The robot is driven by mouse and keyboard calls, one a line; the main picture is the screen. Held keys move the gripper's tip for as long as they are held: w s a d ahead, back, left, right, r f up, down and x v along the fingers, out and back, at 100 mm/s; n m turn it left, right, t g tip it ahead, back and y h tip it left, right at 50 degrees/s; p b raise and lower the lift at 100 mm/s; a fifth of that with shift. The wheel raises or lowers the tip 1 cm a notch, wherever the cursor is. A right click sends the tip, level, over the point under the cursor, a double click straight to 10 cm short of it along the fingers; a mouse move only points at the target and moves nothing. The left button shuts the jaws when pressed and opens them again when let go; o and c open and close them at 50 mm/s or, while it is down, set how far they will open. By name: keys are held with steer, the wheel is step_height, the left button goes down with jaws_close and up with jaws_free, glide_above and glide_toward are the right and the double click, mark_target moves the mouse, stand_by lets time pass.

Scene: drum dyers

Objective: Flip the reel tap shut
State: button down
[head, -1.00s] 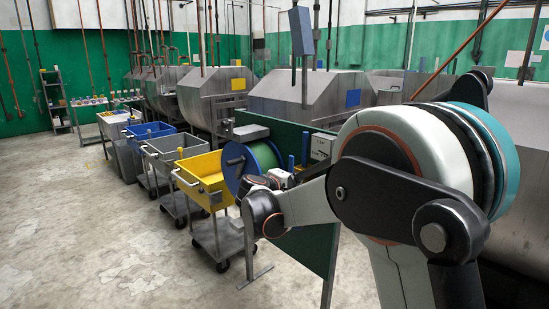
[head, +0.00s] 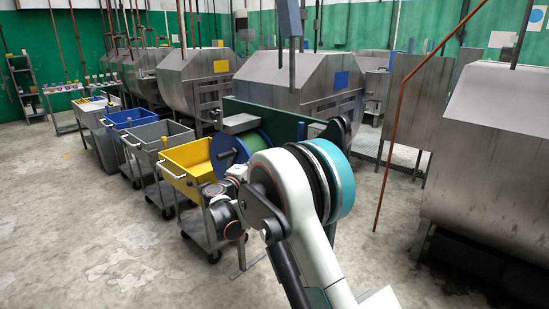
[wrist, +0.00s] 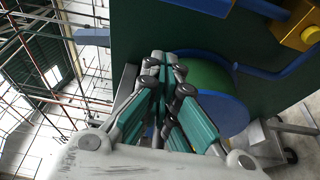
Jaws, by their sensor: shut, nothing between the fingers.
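The hose reel, with blue flanges and a green drum, stands beside a dark green panel in the head view (head: 224,152) and in the wrist view (wrist: 210,78). At the upper right of the wrist view, a yellow block (wrist: 299,30) with blue parts beside it looks like the tap; a blue hose runs to it from the reel. I cannot tell its lever's position. My gripper (wrist: 165,66) is shut and empty in front of the reel, apart from the yellow block. In the head view my arm hides the tap area.
A yellow cart (head: 188,160) stands just left of the reel, with a grey cart (head: 150,143) and a blue cart (head: 122,122) beyond. Steel drum machines (head: 300,82) stand behind. The green panel (wrist: 140,28) is close to my gripper. Floor at the left is clear.

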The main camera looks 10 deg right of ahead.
steer(key=shift+w, duration=0.1)
steer(key=w+d+b, duration=0.3)
steer(key=w+d, duration=0.1)
steer(key=d, duration=0.4)
steer(key=shift+w, duration=0.35)
